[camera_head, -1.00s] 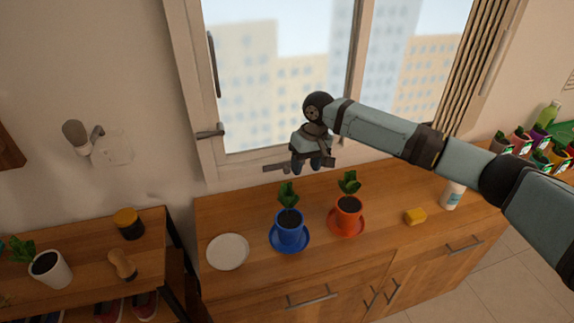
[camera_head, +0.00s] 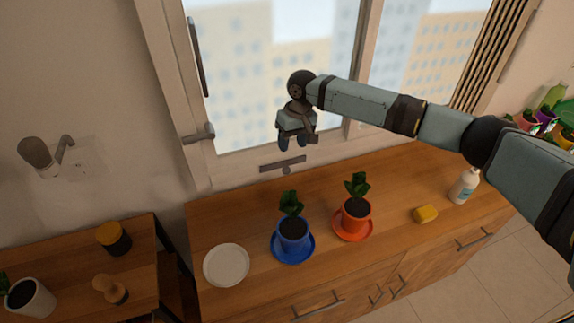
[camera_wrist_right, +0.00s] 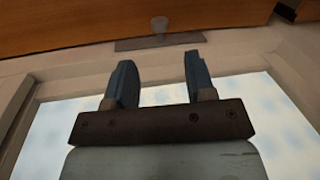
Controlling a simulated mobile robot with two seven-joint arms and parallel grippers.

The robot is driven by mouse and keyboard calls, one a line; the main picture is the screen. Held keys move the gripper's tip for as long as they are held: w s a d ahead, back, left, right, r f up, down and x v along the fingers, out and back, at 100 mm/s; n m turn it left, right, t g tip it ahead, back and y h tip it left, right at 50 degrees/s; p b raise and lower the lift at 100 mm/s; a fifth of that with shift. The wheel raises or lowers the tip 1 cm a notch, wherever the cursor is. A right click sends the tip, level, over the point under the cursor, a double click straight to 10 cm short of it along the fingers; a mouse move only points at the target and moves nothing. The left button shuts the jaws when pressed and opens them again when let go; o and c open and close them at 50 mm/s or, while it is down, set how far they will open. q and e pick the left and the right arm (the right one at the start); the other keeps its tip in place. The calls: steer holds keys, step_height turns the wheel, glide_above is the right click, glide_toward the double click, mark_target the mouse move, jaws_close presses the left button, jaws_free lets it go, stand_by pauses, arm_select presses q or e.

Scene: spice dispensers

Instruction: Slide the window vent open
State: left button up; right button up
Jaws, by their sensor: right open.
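The window vent (camera_head: 283,164) is a dark narrow bar with a small round knob (camera_head: 286,170) on the lower window frame, above the wooden counter. My left gripper is not in view.
A blue potted plant (camera_head: 293,232) and an orange potted plant (camera_head: 356,210) stand on the counter below the vent. A window handle (camera_head: 198,134) sticks out at left.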

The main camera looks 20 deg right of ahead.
mark_target(287, 168)
steer(key=f, duration=0.3)
steer(key=a+f, duration=0.1)
steer(key=f, duration=0.6)
steer(key=shift+a+p, duration=0.25)
steer(key=shift+p, duration=0.05)
steer(key=shift+c, duration=0.2)
jaws_close()
steer(key=shift+d+r+p, duration=0.1)
steer(key=shift+d+p, duration=0.2)
steer(key=shift+d, duration=0.15)
steer(key=d+p, duration=0.1)
steer(key=d, duration=0.4)
steer(key=shift+w+d+p, duration=0.2)
steer(key=shift+d+p, duration=0.15)
steer(key=shift+p, duration=0.05)
steer(key=shift+o, duration=0.2)
jaws_free()
steer(key=shift+d, duration=0.1)
steer(key=shift+s, duration=0.1)
